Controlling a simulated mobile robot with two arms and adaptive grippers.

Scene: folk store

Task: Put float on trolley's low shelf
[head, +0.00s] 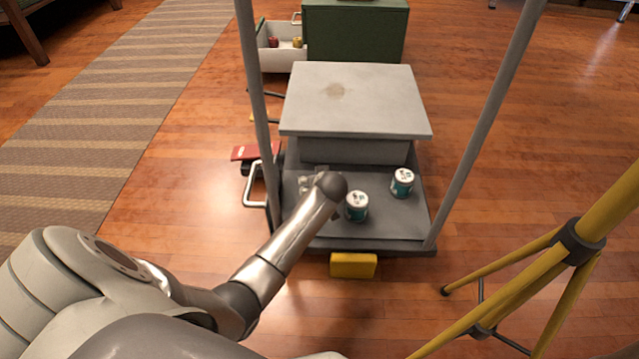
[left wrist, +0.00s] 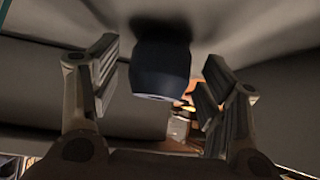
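The trolley's low shelf (head: 380,222) is a grey deck between tall grey posts in the head view. Two teal cans with pale lids, a middle one (head: 356,206) and a right one (head: 402,182), stand on it. I cannot pick out the float with certainty. My left gripper (head: 312,184) is over the left part of the low shelf, mostly hidden by my wrist. In the left wrist view the left gripper (left wrist: 160,66) has its fingers spread. A dark blue, barrel-shaped thing (left wrist: 161,62) shows between them, with gaps at both sides. My right gripper is out of view.
A grey slab-topped block (head: 355,100) fills the back of the trolley. A yellow block (head: 353,265) is at its front edge. A yellow tripod (head: 540,250) stands at right. A red item (head: 252,152) is at left. A green cabinet (head: 355,30) is behind.

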